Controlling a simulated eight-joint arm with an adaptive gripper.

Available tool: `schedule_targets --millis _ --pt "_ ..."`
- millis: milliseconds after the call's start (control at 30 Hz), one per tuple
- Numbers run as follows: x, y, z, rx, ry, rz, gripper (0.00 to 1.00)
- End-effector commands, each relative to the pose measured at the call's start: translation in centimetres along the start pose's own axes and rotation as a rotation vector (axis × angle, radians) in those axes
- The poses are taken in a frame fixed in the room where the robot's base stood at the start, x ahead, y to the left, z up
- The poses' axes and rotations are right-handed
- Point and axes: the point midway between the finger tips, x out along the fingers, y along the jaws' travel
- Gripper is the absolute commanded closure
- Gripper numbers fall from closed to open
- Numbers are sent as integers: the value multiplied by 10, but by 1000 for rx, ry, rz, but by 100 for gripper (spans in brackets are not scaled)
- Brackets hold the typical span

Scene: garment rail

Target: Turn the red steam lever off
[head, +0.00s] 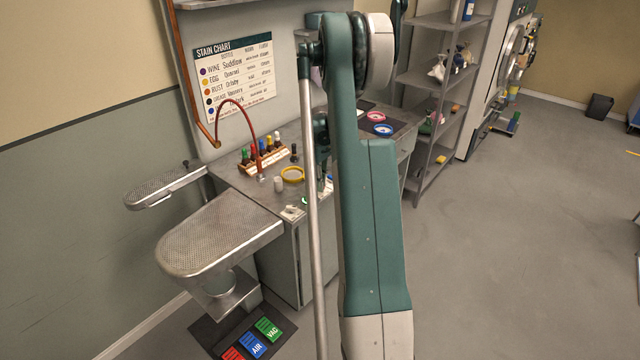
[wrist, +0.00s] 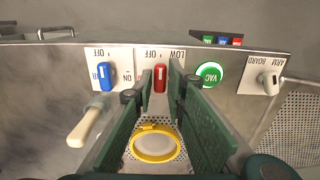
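A gap shows beside the lever, and touch cannot be told. In the head view my arm hides the lever and most of the gripper.
In the wrist view, a blue lever (wrist: 106,77) is left of the red one. A green VAC button (wrist: 209,73) and an ARM BOARD knob (wrist: 268,81) are right. A yellow hoop (wrist: 135,155) and a pale handle (wrist: 86,126) lie nearby. Foot pedals (head: 256,342) are on the floor.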

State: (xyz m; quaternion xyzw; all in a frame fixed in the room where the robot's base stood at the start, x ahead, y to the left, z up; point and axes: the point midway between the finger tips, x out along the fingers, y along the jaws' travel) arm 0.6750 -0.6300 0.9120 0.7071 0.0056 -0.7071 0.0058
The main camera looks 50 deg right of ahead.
Motion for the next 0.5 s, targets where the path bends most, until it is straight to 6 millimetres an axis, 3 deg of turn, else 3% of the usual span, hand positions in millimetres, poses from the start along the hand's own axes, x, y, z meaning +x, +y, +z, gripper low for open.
schedule_targets --millis 500 --pt "-3 0 0 1 0 0 74"
